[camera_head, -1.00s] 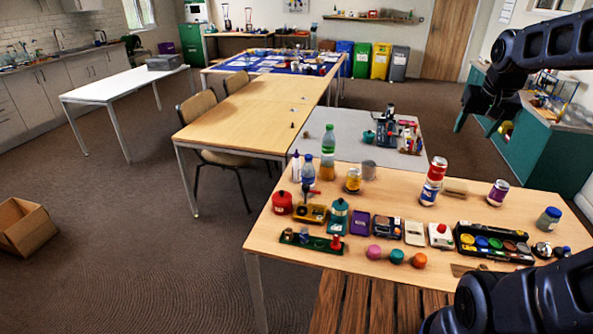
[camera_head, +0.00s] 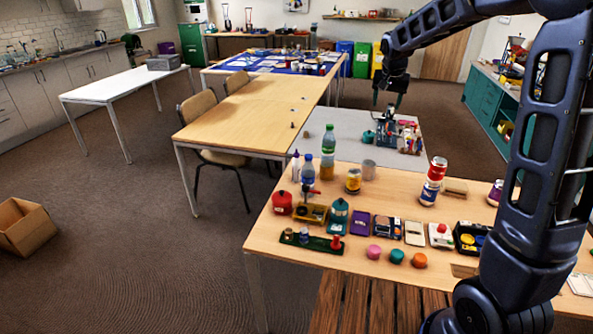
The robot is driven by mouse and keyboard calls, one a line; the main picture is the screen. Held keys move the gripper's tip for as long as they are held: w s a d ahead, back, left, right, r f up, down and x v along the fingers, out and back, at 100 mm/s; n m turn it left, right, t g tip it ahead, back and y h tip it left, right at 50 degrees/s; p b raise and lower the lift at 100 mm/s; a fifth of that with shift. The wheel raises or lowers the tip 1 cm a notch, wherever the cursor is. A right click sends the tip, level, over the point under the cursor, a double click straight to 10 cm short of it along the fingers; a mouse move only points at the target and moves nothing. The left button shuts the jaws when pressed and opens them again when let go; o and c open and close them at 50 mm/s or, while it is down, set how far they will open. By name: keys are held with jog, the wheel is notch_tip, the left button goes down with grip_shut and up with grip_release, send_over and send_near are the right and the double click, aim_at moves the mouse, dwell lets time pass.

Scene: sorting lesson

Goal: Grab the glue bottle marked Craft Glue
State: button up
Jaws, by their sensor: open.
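A slim white bottle with a dark pointed cap (camera_head: 295,168) stands upright at the back left of the near table (camera_head: 330,261). It looks like a glue bottle, but its label is too small to read. A blue-capped bottle (camera_head: 308,172) and a green-topped bottle (camera_head: 328,150) stand just to its right. My gripper (camera_head: 387,103) is open and empty, pointing down. It hangs high, to the right of the bottles in the picture and well apart from them.
Around the bottles are a red pot (camera_head: 282,203), a yellow jar (camera_head: 353,181), a grey can (camera_head: 368,170) and a teal canister (camera_head: 339,216). Stacked cans (camera_head: 433,181) stand farther right. My arm hides the table's right part. Bare tabletop shows around (camera_head: 395,192).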

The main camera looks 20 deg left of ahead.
jog(key=w+a+f, duration=0.4)
jog(key=a+f, duration=0.1)
jog(key=a, duration=0.4)
jog(key=w+a+f, duration=0.3)
jog(key=a+f, duration=0.2)
jog(key=a, duration=0.3)
send_near(296, 154)
jog(key=f, duration=0.2)
jog(key=shift+t, duration=0.4)
jog(key=x, duration=1)
grip_shut()
